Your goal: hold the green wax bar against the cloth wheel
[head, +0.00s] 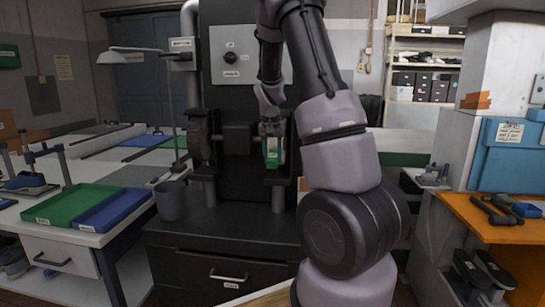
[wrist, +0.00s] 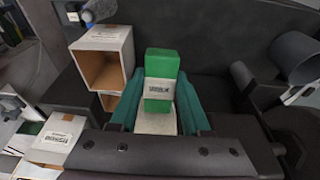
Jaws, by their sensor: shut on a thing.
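My gripper (head: 272,148) is in front of the dark machine in the head view. It is shut on the green wax bar (head: 271,155), which also shows in the wrist view (wrist: 161,64) upright between the two green fingers, with a white printed label around it. A dark round wheel (head: 198,138) sits on the left end of the machine's shaft, well to the left of the bar. I cannot tell whether it is the cloth wheel. The right end of the shaft is hidden behind my gripper and arm. Contact between bar and any wheel is not visible.
A grey cup (head: 171,200) stands at the left of the machine's cabinet top. Green (head: 75,206) and blue (head: 113,209) trays lie on the left bench. An orange bench (head: 485,222) stands at right. Open white boxes (wrist: 103,58) show at left in the wrist view.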

